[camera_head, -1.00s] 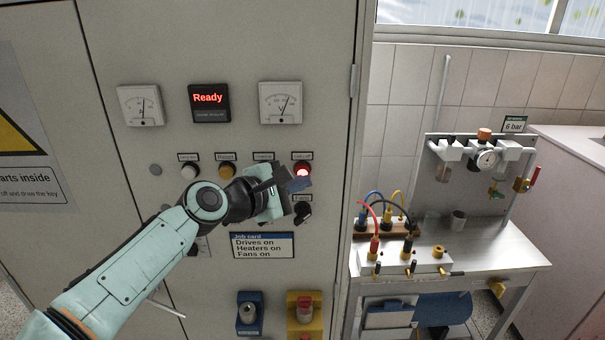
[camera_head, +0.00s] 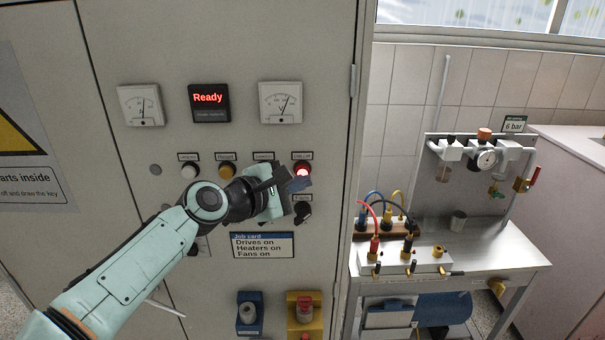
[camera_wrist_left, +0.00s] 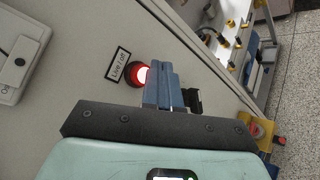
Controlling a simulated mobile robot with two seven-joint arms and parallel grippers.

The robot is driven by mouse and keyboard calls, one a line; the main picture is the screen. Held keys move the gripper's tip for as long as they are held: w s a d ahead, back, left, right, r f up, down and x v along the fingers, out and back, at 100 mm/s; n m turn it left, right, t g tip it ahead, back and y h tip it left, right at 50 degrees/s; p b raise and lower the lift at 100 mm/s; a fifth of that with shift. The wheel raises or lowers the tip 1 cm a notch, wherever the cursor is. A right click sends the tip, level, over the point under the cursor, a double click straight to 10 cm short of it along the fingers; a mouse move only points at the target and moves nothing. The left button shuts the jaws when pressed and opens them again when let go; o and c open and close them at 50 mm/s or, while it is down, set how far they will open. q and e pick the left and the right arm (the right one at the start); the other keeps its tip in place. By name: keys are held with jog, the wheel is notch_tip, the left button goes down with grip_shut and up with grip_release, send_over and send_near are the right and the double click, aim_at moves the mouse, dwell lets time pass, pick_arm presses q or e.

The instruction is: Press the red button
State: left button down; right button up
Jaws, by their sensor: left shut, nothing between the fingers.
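The red button (camera_head: 302,170) sits at the right end of a row of buttons on the grey cabinet and glows. In the left wrist view the red button (camera_wrist_left: 138,75) shows beside a label that seems to read "Live / off". My left gripper (camera_head: 300,184) is shut and empty, its blue fingertips just below the button in the head view. In the left wrist view the left gripper (camera_wrist_left: 163,85) covers the button's right edge; I cannot tell whether they touch. My right gripper is not in view.
A white button (camera_head: 190,171) and an amber button (camera_head: 226,171) sit left in the row. A black rotary knob (camera_head: 303,213) is just below the gripper. The display (camera_head: 209,103) reads "Ready". A job card (camera_head: 262,245) is below. A steel bench (camera_head: 480,262) stands at right.

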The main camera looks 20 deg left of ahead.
pick_arm(q)
jog(key=shift+w, duration=0.2)
dwell(0.4)
jog(key=shift+w+a, duration=0.15)
jog(key=shift+w, duration=0.1)
jog(key=shift+w+a+p, duration=0.15)
jog(key=shift+w+p, duration=0.3)
jog(key=shift+p, duration=0.05)
dwell(0.6)
jog(key=shift+s, duration=0.15)
jog(key=shift+s+d+b, duration=0.25)
jog(key=shift+s+b, duration=0.05)
jog(key=shift+s, duration=0.45)
jog(key=s, duration=0.2)
jog(key=s+d+b, duration=0.1)
jog(key=s, duration=0.1)
jog(key=shift+s+d, duration=0.2)
jog(key=shift+s, duration=0.2)
